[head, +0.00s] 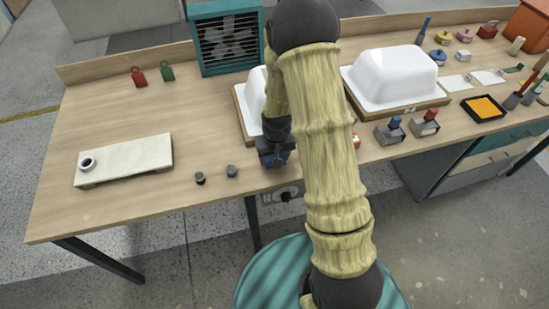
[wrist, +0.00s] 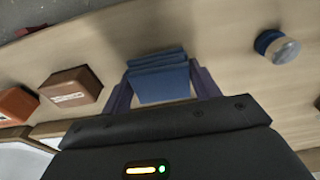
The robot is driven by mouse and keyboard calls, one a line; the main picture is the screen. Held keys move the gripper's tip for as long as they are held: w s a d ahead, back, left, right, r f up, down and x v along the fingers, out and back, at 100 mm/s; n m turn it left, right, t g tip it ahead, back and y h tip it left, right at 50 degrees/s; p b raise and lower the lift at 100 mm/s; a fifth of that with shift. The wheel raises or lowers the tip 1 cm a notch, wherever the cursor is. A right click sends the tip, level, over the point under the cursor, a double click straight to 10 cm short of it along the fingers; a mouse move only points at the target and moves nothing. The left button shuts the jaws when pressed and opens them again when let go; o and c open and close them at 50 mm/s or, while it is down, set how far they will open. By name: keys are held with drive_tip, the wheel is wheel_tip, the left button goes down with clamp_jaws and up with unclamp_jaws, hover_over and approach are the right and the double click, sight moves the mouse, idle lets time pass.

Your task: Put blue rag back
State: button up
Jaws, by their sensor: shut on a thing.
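In the wrist view, a folded blue rag (wrist: 158,80) sits between the two fingers of my gripper (wrist: 163,90). The fingers are shut on it, one at each side. In the head view, my gripper (head: 275,157) is near the front edge of the workbench (head: 100,115), in front of the left tub shell. Only a bit of dark blue shows at its tip there, and my arm hides much of that area. Whether the rag touches the bench top I cannot tell.
Two white tub shells stand on wooden boards; the right one (head: 395,78) is clear, the left (head: 254,97) partly hidden. A teal fan box (head: 228,42) stands behind. Two small dark knobs (head: 232,171) lie left of my gripper. A brown box (wrist: 70,88) and a jar (wrist: 277,46) flank the rag.

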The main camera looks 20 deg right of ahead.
drive_tip(key=shift+f, duration=0.65)
drive_tip(key=shift+f, duration=0.2)
drive_tip(key=o, duration=1)
drive_tip(key=shift+r, duration=0.1)
drive_tip(key=r, duration=0.4)
drive_tip(key=s+r, duration=0.1)
drive_tip(key=r, duration=0.7)
drive_tip(key=shift+s+r, duration=0.1)
drive_tip(key=shift+s, duration=0.1)
